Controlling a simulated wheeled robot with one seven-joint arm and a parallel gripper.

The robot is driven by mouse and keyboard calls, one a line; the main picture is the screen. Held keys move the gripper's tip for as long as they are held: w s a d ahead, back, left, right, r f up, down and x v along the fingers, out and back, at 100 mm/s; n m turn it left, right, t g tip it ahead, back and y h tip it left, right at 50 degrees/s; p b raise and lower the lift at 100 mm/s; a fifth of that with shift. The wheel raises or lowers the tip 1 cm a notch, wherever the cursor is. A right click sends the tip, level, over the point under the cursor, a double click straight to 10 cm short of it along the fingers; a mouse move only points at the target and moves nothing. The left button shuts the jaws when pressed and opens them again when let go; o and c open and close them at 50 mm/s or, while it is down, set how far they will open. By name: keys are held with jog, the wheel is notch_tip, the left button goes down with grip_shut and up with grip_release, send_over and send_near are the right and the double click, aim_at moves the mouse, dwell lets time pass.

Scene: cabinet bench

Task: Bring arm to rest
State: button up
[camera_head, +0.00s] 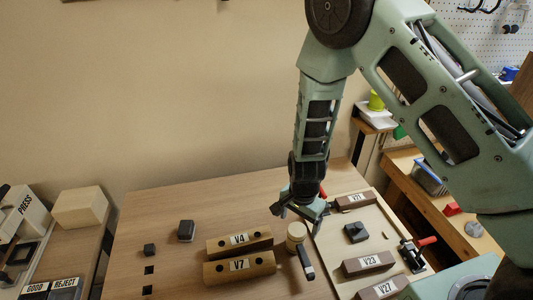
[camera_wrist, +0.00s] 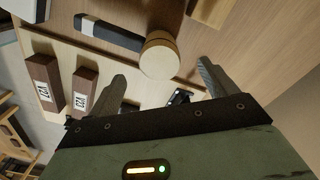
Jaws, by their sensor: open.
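My gripper (camera_head: 299,211) hangs above the bench (camera_head: 190,222) in the head view, at the left edge of the pale board. Its two fingers are spread apart in the wrist view (camera_wrist: 163,85), with nothing held between them. A mallet-like tool (camera_head: 296,232) with a round wooden head and dark handle lies just in front of and below the gripper. It also shows in the wrist view (camera_wrist: 160,54), beyond the fingertips. The exact gap between fingers and tool cannot be told. My arm is bent and reaches down from the upper right.
Blocks V4 (camera_head: 239,241) and V7 (camera_head: 239,267) lie left of the tool.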

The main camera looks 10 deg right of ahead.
jog(key=s+a+r+n+y+b, duration=0.2)
jog(key=s+a+r+n+b, duration=0.65)
jog(key=s+r+n, duration=0.45)
jog(key=s+d+r+n+h+b, duration=0.1)
jog(key=s+d+r+n+b, duration=0.1)
jog(key=s+n, duration=0.3)
jog(key=shift+s+r+n, duration=0.3)
jog(key=shift+s+r, duration=0.6)
jog(key=shift+s, duration=0.75)
